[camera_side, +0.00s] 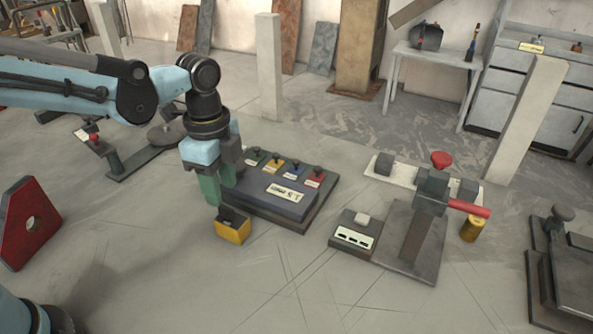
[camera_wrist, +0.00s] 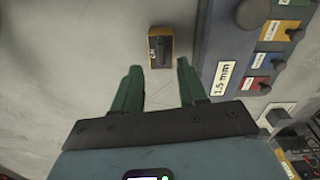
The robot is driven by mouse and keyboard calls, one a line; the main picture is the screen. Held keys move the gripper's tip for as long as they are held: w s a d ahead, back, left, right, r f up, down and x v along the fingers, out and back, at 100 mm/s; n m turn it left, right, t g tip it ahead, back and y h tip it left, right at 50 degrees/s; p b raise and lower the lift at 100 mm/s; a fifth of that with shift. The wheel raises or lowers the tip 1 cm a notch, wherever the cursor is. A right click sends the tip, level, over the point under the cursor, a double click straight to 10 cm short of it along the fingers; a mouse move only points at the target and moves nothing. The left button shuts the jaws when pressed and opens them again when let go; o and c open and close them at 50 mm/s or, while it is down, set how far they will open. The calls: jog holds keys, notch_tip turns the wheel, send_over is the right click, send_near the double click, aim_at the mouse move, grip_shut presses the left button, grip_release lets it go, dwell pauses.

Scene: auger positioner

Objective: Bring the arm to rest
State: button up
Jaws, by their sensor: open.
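My gripper (camera_side: 212,188) points downward in the side view, in front of the left part of a dark box with coloured knobs. Its green fingers also show in the wrist view (camera_wrist: 160,85), spread apart with nothing between them. A small yellow block with a dark top (camera_side: 233,230) stands on the floor just below and beside the fingers. In the wrist view the yellow block (camera_wrist: 160,47) lies beyond the fingertips, apart from them.
The knob box (camera_side: 270,195) is close to the right of my gripper. A post fixture with red handles (camera_side: 425,215) and a gold cylinder (camera_side: 471,229) stand farther right. A red plate (camera_side: 25,222) stands at left. The front floor is clear.

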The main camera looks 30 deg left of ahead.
jog(key=shift+r, duration=0.3)
jog(key=shift+s+a+r, duration=0.1)
jog(key=shift+a, duration=0.05)
jog(key=s+a+r+n+t, duration=0.2)
jog(key=s+a+n+t, duration=0.4)
jog(key=a+n, duration=0.4)
jog(key=n+t, duration=0.1)
jog(key=n, duration=0.5)
jog(key=shift+s+r, duration=0.35)
jog(key=shift+r, duration=0.05)
